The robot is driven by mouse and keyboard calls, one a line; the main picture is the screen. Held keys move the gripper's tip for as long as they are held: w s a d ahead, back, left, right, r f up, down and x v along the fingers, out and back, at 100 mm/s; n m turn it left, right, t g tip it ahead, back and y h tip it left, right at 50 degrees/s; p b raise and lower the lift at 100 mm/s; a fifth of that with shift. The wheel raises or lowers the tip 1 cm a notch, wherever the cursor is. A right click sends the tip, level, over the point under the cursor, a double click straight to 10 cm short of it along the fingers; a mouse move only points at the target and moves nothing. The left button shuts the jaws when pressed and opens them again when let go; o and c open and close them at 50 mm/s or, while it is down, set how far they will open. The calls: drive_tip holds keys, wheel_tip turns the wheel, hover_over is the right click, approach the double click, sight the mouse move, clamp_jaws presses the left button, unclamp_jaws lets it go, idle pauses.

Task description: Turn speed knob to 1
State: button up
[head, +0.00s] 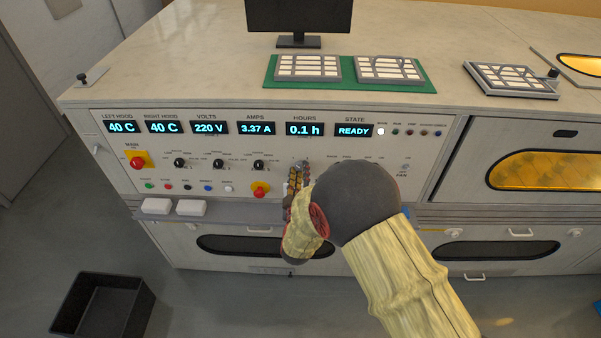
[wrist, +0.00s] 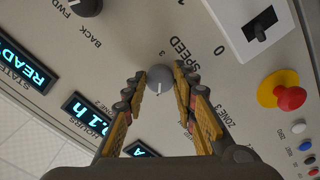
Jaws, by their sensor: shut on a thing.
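The speed knob (wrist: 159,77) is a small round grey knob beside the printed word SPEED in the wrist view. A short white mark on it points toward the bottom of that view, toward my palm. My gripper (wrist: 158,80) has its two fingers on opposite sides of the knob, shut on it. The small scale figures around the knob are hard to read. In the head view my gripper (head: 300,175) is at the front panel (head: 225,180), below the HOURS display. There, my arm hides part of the panel to the right.
A red and yellow emergency button (wrist: 287,94) and a black switch (wrist: 261,24) lie right of the knob in the wrist view. A FWD/BACK knob (wrist: 88,6) is at upper left. The STATE display (head: 353,131) reads READY. A black bin (head: 103,304) stands on the floor.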

drive_tip(key=o, duration=1.2)
drive_tip(key=shift+c, duration=0.2)
drive_tip(key=s, duration=1.2)
drive_tip(key=shift+a, duration=0.2)
